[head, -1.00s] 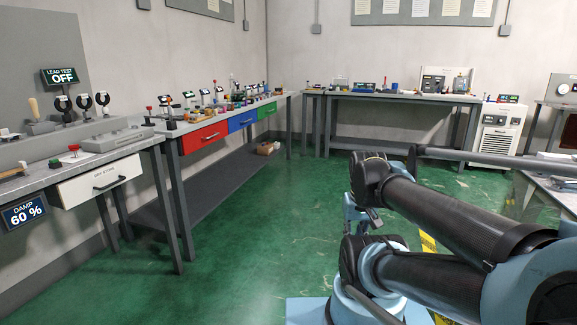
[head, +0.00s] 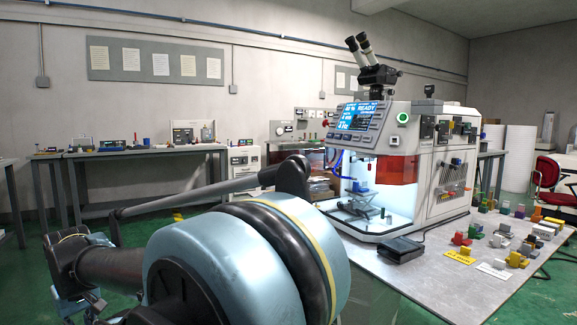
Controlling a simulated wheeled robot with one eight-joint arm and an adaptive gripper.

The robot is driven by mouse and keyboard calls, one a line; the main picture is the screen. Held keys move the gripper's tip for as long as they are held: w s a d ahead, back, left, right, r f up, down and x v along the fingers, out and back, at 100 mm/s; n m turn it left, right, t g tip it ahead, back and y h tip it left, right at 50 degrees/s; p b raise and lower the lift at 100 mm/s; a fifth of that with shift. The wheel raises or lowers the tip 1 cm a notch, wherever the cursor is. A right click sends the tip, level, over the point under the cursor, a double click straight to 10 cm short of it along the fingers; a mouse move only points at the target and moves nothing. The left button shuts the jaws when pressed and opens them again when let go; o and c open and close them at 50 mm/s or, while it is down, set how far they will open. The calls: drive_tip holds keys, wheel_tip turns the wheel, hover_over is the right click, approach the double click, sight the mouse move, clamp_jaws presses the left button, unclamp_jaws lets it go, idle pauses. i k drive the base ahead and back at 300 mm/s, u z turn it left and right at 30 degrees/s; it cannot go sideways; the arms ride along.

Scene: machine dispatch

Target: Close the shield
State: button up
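A white and grey machine (head: 438,165) with a microscope on top stands on the table to the right in the head view. Its screen (head: 360,116) reads READY. A red-orange see-through panel (head: 397,170) shows at its front, beside a brightly lit chamber (head: 362,203). The chamber front looks open, with a small blue part and a stage inside. I cannot tell for sure which panel is the shield. My arm fills the lower left, apart from the machine. What seems to be my gripper (head: 88,298) is at the far left, partly hidden; its fingers are unclear.
A black pedal-like box (head: 398,249) lies on the table (head: 400,285) before the machine. Several small coloured blocks (head: 505,236) spread over its right side. A red chair (head: 553,180) stands at the right. A long bench (head: 145,151) runs along the back wall.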

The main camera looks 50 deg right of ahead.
sight(316, 157)
drive_tip(key=i, duration=2.6)
drive_tip(key=z, duration=3.8)
drive_tip(key=i, duration=0.4)
drive_tip(key=z, duration=0.1)
